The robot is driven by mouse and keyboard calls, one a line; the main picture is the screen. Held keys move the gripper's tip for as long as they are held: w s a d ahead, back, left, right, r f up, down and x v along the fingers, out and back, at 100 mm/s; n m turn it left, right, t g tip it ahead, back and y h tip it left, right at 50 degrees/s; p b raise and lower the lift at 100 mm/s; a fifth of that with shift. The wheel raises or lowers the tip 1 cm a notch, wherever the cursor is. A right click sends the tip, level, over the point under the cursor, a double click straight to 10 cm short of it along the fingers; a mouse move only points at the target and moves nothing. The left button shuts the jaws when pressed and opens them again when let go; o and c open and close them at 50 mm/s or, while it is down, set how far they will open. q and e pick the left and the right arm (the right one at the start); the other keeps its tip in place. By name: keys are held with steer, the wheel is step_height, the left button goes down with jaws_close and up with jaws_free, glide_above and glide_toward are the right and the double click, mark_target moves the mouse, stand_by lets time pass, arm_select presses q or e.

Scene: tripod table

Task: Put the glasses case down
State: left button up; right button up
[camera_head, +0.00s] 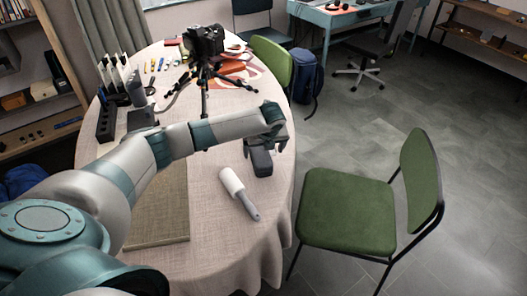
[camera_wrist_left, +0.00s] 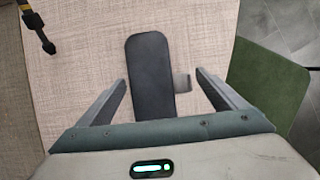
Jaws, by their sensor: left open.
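The glasses case (camera_head: 262,163) is a dark grey, rounded oblong lying on the cloth-covered table near its right edge. In the left wrist view the glasses case (camera_wrist_left: 151,75) lies between my spread fingers, with a visible gap on each side. My left gripper (camera_head: 266,148) is over the case, and it also shows at the bottom of the left wrist view (camera_wrist_left: 160,95); it is open. The near end of the case is hidden by the gripper body in the wrist view. My right gripper is not in view.
A white lint roller (camera_head: 232,184) lies just left of the case. A tripod with a camera (camera_head: 204,42) stands farther back on the table (camera_head: 215,225). A green chair (camera_head: 345,212) is at the right. The cloth in front of the roller is clear.

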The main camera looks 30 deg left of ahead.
arm_select(q)
steer(key=b+v, duration=0.1)
steer(key=v, duration=0.9)
steer(key=shift+r, duration=0.15)
steer(key=shift+s+d+r, duration=0.2)
steer(key=shift+r, duration=0.4)
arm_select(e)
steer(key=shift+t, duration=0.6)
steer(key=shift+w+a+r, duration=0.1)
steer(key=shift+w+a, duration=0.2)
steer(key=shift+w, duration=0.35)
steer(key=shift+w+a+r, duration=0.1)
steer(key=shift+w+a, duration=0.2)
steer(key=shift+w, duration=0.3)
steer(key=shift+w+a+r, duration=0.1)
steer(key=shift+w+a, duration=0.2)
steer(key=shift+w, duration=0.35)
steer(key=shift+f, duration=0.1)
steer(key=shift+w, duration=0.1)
